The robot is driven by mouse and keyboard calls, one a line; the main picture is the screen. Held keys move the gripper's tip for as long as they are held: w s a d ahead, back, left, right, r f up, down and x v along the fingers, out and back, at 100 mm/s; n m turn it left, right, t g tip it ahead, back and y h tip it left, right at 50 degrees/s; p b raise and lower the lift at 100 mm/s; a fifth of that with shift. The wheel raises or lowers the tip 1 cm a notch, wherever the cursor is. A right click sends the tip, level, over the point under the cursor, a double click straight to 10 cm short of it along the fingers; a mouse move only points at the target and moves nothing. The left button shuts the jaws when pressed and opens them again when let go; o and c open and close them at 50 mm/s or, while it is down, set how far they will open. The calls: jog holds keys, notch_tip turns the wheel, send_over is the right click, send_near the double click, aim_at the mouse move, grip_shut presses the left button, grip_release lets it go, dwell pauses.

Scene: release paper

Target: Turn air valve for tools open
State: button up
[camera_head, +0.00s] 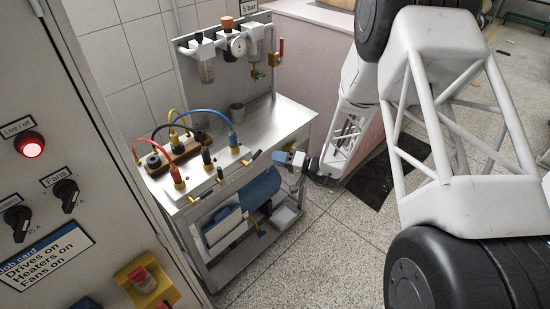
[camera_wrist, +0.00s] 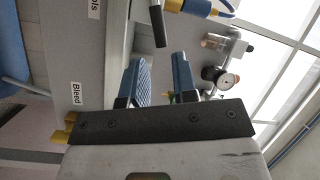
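A valve with a dark lever (camera_wrist: 157,25) shows at the top of the wrist view, near a label ending in "ols" (camera_wrist: 93,9). Its lever lies beyond my fingertips and apart from them. My gripper (camera_wrist: 163,72) is open, with two blue fingers and nothing between them. I cannot tell the valve's setting from these frames.
The metal cart (camera_head: 262,118) carries a pressure gauge (camera_head: 238,45) and a red-handled valve (camera_head: 280,48). Coloured hoses (camera_head: 205,112) arch over its left side. A "Bleed" label (camera_wrist: 76,93) is near my gripper. A control cabinet (camera_head: 60,110) stands at left.

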jog(key=shift+f, duration=0.1)
grip_shut()
jog(key=d+f+m+t+y, duration=0.1)
jog(key=f+m, duration=0.4)
jog(key=m, duration=0.5)
jog(key=s+d+f+m+t+y, duration=0.1)
jog(key=d+f+m+t+y, duration=0.1)
jog(key=f+m+t, duration=0.3)
jog(key=shift+s+d+f+m+y, duration=0.3)
jog(key=shift+d+f+m, duration=0.25)
jog(key=shift+m, duration=1.85)
